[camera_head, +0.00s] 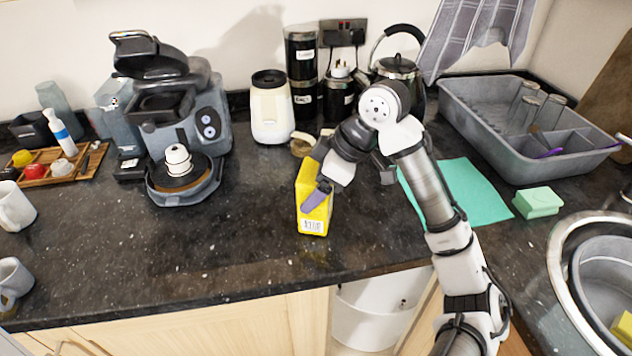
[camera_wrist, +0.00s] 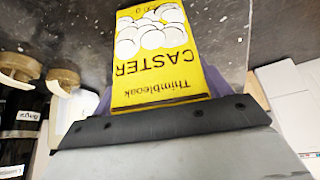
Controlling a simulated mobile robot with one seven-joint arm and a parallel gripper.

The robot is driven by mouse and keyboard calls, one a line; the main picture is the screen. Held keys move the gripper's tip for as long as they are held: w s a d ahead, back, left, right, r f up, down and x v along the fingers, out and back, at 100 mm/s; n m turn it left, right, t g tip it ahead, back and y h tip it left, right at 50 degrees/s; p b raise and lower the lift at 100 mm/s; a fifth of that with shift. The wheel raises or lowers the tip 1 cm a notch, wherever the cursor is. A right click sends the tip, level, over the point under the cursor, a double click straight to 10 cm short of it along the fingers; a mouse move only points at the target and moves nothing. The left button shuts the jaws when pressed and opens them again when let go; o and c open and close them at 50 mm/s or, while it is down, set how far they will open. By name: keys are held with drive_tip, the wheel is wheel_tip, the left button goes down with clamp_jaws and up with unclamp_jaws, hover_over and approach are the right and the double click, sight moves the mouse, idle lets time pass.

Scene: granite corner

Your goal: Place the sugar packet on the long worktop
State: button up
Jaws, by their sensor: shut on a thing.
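The sugar packet is a yellow box (camera_head: 313,205) marked "CASTER" in the wrist view (camera_wrist: 165,60). My gripper (camera_head: 318,192) is shut on the packet, with a purple finger across its side. The packet is upright and slightly tilted in the head view, over the front middle of the long worktop (camera_head: 240,240), a dark speckled counter. I cannot tell whether its base touches the worktop. Part of the packet's upper right side is hidden behind my gripper.
A stand mixer-like grey appliance (camera_head: 185,120) and a cream jar (camera_head: 271,110) stand behind to the left. Dark canisters (camera_head: 301,70) and a kettle (camera_head: 398,66) stand at the back. A green cloth (camera_head: 462,195) and grey dish rack (camera_head: 500,140) lie right.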

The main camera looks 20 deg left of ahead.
drive_tip(key=shift+f, duration=0.2)
drive_tip(key=o, duration=1.3)
drive_tip(key=shift+o, duration=0.2)
drive_tip(key=b+v, duration=0.2)
drive_tip(key=v, duration=1)
drive_tip(key=shift+r, duration=0.2)
drive_tip(key=shift+o, duration=0.2)
